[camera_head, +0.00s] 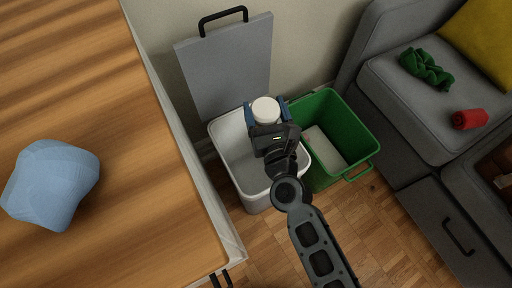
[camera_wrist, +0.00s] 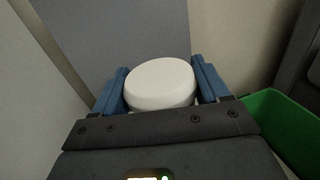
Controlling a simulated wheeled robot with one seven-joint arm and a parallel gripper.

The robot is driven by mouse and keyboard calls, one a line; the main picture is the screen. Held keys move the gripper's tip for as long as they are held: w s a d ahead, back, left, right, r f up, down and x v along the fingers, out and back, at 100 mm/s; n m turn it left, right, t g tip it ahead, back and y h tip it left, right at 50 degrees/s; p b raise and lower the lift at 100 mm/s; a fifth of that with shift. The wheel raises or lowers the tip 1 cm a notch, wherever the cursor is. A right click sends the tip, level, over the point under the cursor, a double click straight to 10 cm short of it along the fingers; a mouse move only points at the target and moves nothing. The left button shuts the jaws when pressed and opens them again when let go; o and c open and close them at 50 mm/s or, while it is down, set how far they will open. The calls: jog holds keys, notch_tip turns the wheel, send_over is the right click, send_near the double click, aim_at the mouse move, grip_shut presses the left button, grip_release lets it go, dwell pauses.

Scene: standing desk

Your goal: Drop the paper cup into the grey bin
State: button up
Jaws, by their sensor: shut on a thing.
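My gripper (camera_head: 266,112) is shut on the white paper cup (camera_head: 265,106), with one blue finger on each side of it. In the wrist view the cup (camera_wrist: 162,82) shows its round white end between the fingers. The grey bin (camera_head: 228,147) stands on the floor with its grey lid (camera_head: 227,68) raised at the back. My gripper and the cup appear over the right part of the bin's opening, near its rim. Their height above the rim is hard to tell. The bin's visible inside looks empty.
A green bin (camera_head: 358,111) with a pale block (camera_head: 323,146) inside stands close at the right. A wooden desk (camera_head: 130,130) with a blue faceted object (camera_head: 52,184) is at the left. A grey sofa (camera_head: 405,110) holds a green cloth (camera_head: 427,69) and a red roll (camera_head: 469,119).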

jog(key=shift+f+b, duration=2.5)
jog(key=shift+f, duration=0.35)
jog(key=o, duration=1)
jog(key=shift+v, duration=3.9)
